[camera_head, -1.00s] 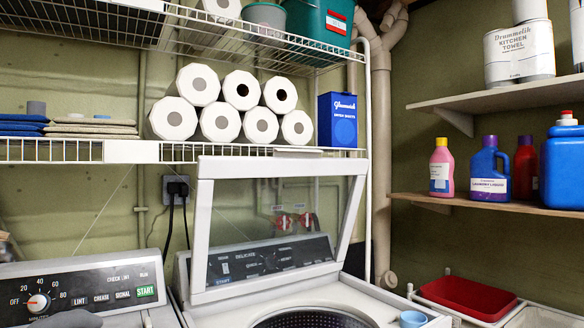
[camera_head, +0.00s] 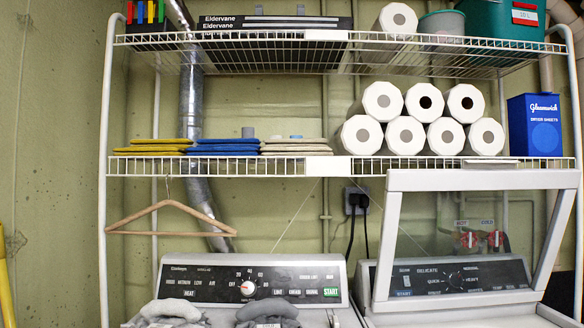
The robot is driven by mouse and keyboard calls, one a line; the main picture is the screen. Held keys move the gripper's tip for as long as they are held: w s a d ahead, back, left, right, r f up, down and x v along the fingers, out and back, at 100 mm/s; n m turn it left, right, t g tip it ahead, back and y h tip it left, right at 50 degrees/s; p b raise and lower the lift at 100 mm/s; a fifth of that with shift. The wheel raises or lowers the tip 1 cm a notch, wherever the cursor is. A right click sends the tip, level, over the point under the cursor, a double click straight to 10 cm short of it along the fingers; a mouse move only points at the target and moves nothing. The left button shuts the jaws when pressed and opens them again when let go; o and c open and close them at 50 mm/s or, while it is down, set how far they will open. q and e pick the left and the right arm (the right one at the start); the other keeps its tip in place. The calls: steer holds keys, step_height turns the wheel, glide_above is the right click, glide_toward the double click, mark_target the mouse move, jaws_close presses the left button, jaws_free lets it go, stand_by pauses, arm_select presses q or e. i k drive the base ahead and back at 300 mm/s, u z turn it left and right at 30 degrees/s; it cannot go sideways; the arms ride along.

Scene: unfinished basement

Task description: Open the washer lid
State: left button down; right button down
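The washer lid (camera_head: 394,238), a pale frame around a clear pane, stands raised and nearly upright at the right. The washer control panel (camera_head: 455,279) shows through its pane. The washer's top (camera_head: 480,318) shows only as a strip at the bottom edge, and the tub opening is out of view.
The dryer panel (camera_head: 250,283) is left of the washer. A wire shelf (camera_head: 230,168) with paper rolls (camera_head: 405,136) runs above. A wooden hanger (camera_head: 165,208) hangs at left.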

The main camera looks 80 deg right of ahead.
mark_target(476, 175)
steer(key=u, duration=0.1)
steer(key=k, duration=2.75)
steer(key=z, duration=0.5)
